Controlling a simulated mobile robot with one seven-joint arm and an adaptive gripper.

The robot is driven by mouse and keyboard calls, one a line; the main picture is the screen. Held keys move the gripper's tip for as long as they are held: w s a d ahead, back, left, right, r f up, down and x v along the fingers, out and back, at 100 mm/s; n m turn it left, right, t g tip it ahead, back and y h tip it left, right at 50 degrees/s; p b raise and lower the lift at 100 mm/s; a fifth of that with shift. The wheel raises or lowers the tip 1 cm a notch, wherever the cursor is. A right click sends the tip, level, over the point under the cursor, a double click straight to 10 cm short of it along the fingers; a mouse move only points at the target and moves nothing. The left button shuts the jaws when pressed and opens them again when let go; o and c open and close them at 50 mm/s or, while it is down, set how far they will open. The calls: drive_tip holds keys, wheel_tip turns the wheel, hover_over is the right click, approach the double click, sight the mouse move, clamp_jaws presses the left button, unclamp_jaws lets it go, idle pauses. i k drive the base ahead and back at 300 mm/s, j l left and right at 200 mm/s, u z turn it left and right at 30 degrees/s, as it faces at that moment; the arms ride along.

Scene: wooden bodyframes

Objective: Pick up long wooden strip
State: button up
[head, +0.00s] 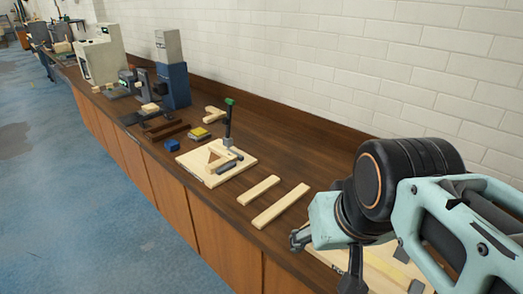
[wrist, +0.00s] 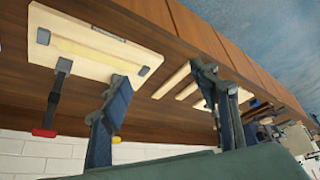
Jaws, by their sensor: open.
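Two pale wooden strips lie flat and apart on the brown bench in the head view. The long wooden strip (head: 281,205) is the one closer to my arm; a shorter strip (head: 258,190) lies to its left. In the wrist view the long strip (wrist: 172,80) shows between my finger outlines, with the other strip (wrist: 187,90) beside it. My gripper (head: 326,262) is above the bench, right of the strips in the head view. It is open and empty, with fingers spread wide in the wrist view (wrist: 160,76), and touches neither strip.
A pale board with corner blocks (wrist: 85,47) and a red-handled clamp (wrist: 54,100) lies beside the strips. Beyond them is another board (head: 195,165) with wooden pieces and a green-topped clamp (head: 229,115). A blue block (head: 172,145) and machines stand farther along. A white brick wall (head: 300,45) backs the bench.

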sight(264, 219)
drive_tip(key=i+j+z, duration=0.4)
drive_tip(key=j, duration=0.2)
drive_tip(key=i+j+z, duration=0.2)
drive_tip(key=j, duration=0.2)
drive_tip(key=i+j+z, duration=0.2)
drive_tip(key=j, duration=0.2)
drive_tip(key=i+j+z, duration=0.15)
drive_tip(key=j, duration=0.4)
drive_tip(key=j+z, duration=0.2)
drive_tip(key=j, duration=0.4)
drive_tip(key=i+l, duration=0.1)
drive_tip(key=l, duration=0.4)
drive_tip(key=u, duration=0.05)
